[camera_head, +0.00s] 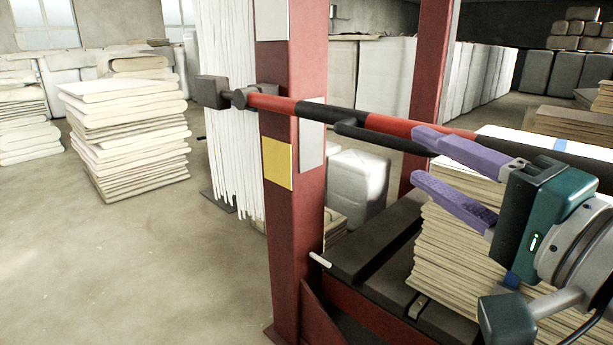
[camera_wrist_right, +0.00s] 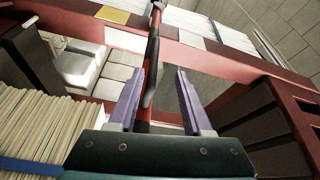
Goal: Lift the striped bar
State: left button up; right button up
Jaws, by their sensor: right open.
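The striped bar (camera_head: 388,126), in red and black sections, runs across the red posts in the head view. Its left end reaches a dark bracket, and a black handle (camera_head: 375,136) branches off below it. In the wrist view the bar (camera_wrist_right: 154,22) runs away from me, with the handle (camera_wrist_right: 151,85) beside it. My right gripper (camera_head: 416,154) is open, its purple fingers apart around the handle's near end. The wrist view also shows the two fingers (camera_wrist_right: 160,75) apart, with the handle between them. I cannot tell whether they touch it. My left gripper is not in view.
A red post (camera_head: 292,215) stands left of my gripper. Stacked pale cloths (camera_head: 455,255) lie below my right gripper on a dark slatted platform (camera_head: 365,245). White strands hang behind the post. More folded stacks (camera_head: 125,130) stand at left, with open floor before them.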

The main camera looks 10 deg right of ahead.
aim_at(387, 144)
jog(key=shift+m, duration=0.3)
jog(key=x, duration=0.7)
jog(key=f+b+x, duration=0.1)
jog(key=x, duration=0.2)
jog(key=shift+w+d+r, duration=0.1)
jog(key=shift+w+d, duration=0.15)
jog(key=shift+w, duration=0.1)
grip_shut()
dwell(0.8)
